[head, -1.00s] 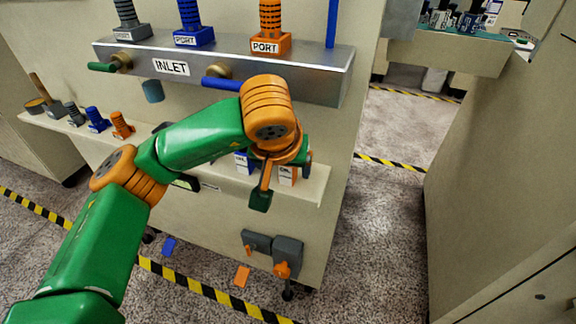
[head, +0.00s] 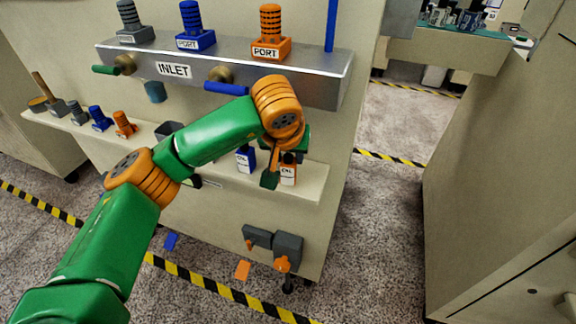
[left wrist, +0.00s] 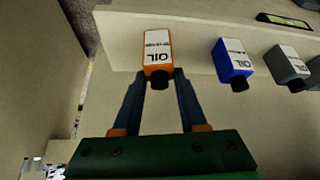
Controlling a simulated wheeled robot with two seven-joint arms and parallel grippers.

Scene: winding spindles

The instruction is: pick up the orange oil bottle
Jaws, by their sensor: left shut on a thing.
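The orange oil bottle (head: 288,175) has a white label and dark cap and is at the right end of the low shelf, upright in the head view. It also shows in the left wrist view (left wrist: 157,50), between the two fingers. My left gripper (left wrist: 161,78) is shut on it near its cap end. In the head view a dark finger of my left gripper (head: 275,172) covers part of its left side. I cannot tell whether its base touches the shelf. My right gripper is not in view.
The shelf (head: 311,190) runs below the metal INLET block (head: 320,80). Open floor (head: 380,230) lies to the right.

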